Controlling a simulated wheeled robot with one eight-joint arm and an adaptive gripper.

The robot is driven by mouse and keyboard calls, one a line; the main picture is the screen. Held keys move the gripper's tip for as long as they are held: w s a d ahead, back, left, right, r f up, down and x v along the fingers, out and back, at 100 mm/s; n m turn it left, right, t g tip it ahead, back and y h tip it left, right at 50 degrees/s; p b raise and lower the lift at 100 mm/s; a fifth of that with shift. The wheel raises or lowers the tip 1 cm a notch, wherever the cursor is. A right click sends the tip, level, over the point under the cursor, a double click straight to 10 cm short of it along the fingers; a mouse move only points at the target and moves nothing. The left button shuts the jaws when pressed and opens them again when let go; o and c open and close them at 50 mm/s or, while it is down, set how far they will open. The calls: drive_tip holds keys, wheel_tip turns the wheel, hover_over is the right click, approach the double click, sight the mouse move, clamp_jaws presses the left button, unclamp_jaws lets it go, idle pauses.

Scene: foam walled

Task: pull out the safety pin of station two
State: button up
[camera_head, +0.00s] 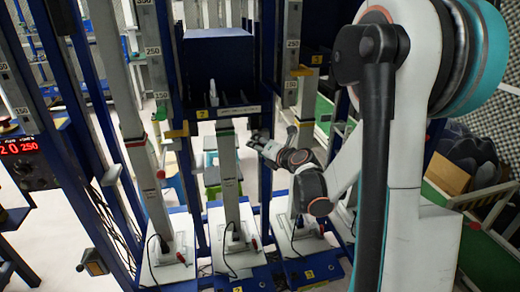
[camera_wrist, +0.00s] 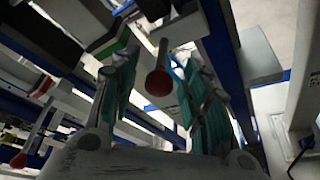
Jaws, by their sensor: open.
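In the wrist view, a safety pin (camera_wrist: 159,83) with a round red knob and a pale stem shows between my open fingers. I cannot tell whether the fingers reach around it or stop short of it. My gripper (camera_wrist: 160,56) has a teal-lined finger on each side, apart from the knob, and holds nothing. In the head view, my gripper (camera_head: 257,138) is right of the middle grey column (camera_head: 228,170), pointing left. The pin at the gripper is not clear in that view, and I cannot tell which station it belongs to.
A left column (camera_head: 145,150) with a red knob (camera_head: 160,174) stands beside the middle one. Blue uprights (camera_head: 265,190) stand close to my gripper. White base plates (camera_head: 235,258) with cables and red parts lie below. A red-digit display (camera_head: 20,147) is at far left.

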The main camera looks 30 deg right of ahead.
clamp_jaws()
drive_tip(key=s+a, duration=0.2)
drive_tip(key=s, duration=0.6)
drive_tip(key=shift+s+a, duration=0.25)
drive_tip(key=shift+a, duration=0.05)
drive_tip(key=shift+f, duration=0.1)
unclamp_jaws()
drive_tip(key=shift+s, duration=0.1)
drive_tip(key=v, duration=0.7)
drive_tip(key=shift+s, duration=0.2)
